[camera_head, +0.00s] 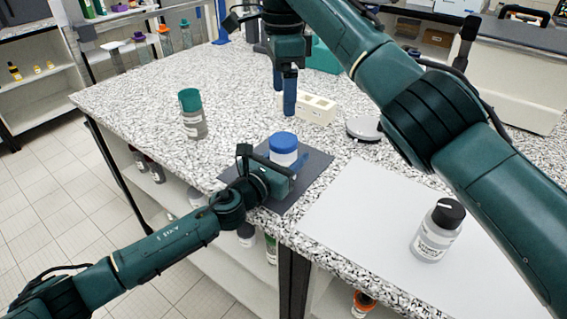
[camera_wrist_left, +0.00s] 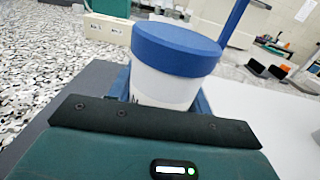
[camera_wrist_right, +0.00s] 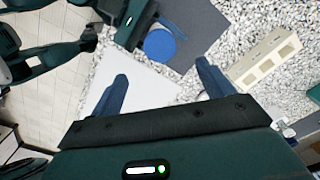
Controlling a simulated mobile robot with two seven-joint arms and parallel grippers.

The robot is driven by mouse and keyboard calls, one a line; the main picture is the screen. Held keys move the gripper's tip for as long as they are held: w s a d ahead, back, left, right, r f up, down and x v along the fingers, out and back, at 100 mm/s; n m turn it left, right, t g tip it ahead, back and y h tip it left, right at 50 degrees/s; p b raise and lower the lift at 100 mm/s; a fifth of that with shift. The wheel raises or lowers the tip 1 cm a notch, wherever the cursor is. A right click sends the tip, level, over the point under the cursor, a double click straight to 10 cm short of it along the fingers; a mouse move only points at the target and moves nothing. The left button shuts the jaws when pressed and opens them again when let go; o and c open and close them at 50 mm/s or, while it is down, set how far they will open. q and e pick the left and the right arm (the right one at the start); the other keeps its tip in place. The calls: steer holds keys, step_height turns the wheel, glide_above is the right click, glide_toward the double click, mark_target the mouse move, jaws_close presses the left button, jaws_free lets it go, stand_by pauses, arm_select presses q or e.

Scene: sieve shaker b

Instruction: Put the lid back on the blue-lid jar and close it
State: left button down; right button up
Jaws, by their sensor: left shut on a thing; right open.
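The blue-lid jar (camera_head: 284,158) is a white jar standing upright on a dark grey mat (camera_head: 312,166). Its blue lid (camera_head: 284,141) sits level on top; whether it is screwed tight I cannot tell. My left gripper (camera_wrist_left: 162,100) is shut around the jar's white body, one finger on each side, below the lid. The lid fills the upper middle of the left wrist view (camera_wrist_left: 177,48) and shows from above in the right wrist view (camera_wrist_right: 160,45). My right gripper (camera_head: 284,90) is open and empty, above and behind the jar, apart from the lid.
A green-capped bottle (camera_head: 192,118) stands left of the mat. A cream rack with holes (camera_head: 313,108) and a round grey item (camera_head: 365,129) are behind. A black-capped bottle (camera_head: 437,230) stands on a white sheet (camera_head: 350,215) at right. The speckled counter left of the mat is mostly free.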

steer(key=shift+r, duration=0.65)
arm_select(q)
steer(key=c, duration=0.6)
jaws_free()
steer(key=v, duration=1.3)
arm_select(e)
steer(key=shift+f, duration=0.15)
